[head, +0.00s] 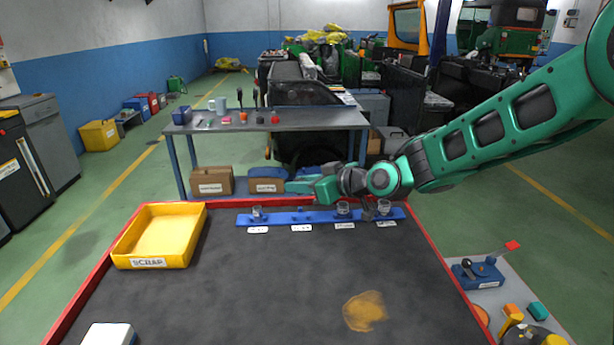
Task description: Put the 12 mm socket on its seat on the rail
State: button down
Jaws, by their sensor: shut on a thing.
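A blue rail (276,219) lies along the far edge of the dark tabletop, with a row of white labels in front, too small to read. A clear-grey socket (257,212) stands at its left end, and another socket (343,207) stands right of the middle. The second position from the left shows only a small peg (300,211). Whether that socket touches the rail is unclear. Which socket is 12 mm cannot be read.
A yellow scrap tray (190,250) stands at the table's left. A tan stain (365,311) marks the otherwise clear tabletop (260,290). A white box (108,335) is at the front left. A red rim (440,255) edges the table.

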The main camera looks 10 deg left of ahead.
aim_at(301, 218)
jog(key=shift+w, duration=0.15)
jog(key=shift+w+a+f, duration=0.1)
jog(key=shift+a+f, duration=0.05)
jog(key=shift+f, duration=2.85)
jog(key=shift+d+r, duration=0.1)
jog(key=shift+d, duration=0.1)
jog(key=shift+f, duration=0.75)
